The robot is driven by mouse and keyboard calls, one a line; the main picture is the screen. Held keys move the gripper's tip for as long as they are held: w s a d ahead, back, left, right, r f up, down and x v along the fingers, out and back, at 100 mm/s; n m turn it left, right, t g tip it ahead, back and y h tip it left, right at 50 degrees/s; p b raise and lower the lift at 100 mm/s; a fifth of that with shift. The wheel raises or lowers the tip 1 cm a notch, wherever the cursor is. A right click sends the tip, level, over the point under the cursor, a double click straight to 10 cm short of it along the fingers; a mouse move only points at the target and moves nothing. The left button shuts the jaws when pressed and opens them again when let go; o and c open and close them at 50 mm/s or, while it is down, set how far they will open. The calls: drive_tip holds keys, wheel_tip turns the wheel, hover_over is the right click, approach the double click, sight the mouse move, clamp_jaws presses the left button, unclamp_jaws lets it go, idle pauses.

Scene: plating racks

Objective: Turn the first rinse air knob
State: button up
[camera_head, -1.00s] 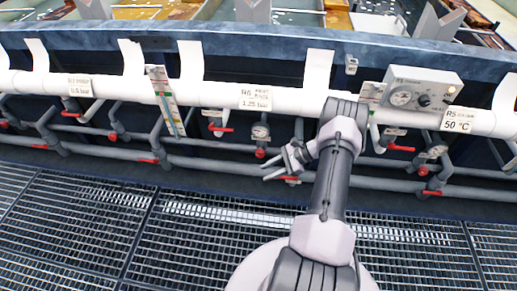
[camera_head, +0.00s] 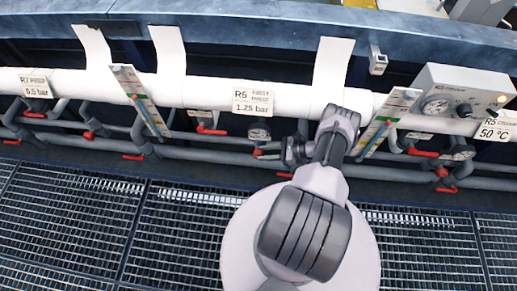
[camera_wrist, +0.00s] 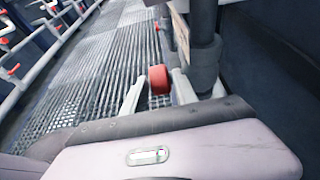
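A sign on the white pipe reads R6 First Rinse, 1.25 bar (camera_head: 253,101). Below it are a red lever (camera_head: 212,131), a round gauge (camera_head: 259,133) with a small red handle (camera_head: 257,153) under it, and another red handle (camera_head: 285,175) beside my arm. No label here marks which one is the air knob. My gripper (camera_head: 292,158) is at the lower pipes, mostly hidden by my arm in the head view. In the wrist view my gripper's pale fingers (camera_wrist: 158,95) are apart, with a red knob (camera_wrist: 158,80) between them beside a dark vertical pipe fitting. I cannot tell whether they touch it.
The white main pipe (camera_head: 190,93) and grey lower pipes (camera_head: 205,151) run along the dark tank wall. A control box (camera_head: 462,92) with a dial is at the right, beside a sign reading R5, 50 °C (camera_head: 494,133). Grating floor (camera_head: 175,225) in front is clear.

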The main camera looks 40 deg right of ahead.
sight(259, 154)
drive_tip(key=shift+x, duration=1.55)
clamp_jaws()
drive_tip(key=shift+t+y, duration=0.5)
drive_tip(key=shift+t, duration=0.1)
unclamp_jaws()
drive_tip(key=shift+s+d, duration=0.1)
drive_tip(key=v, duration=0.7)
drive_tip(key=shift+s, duration=0.15)
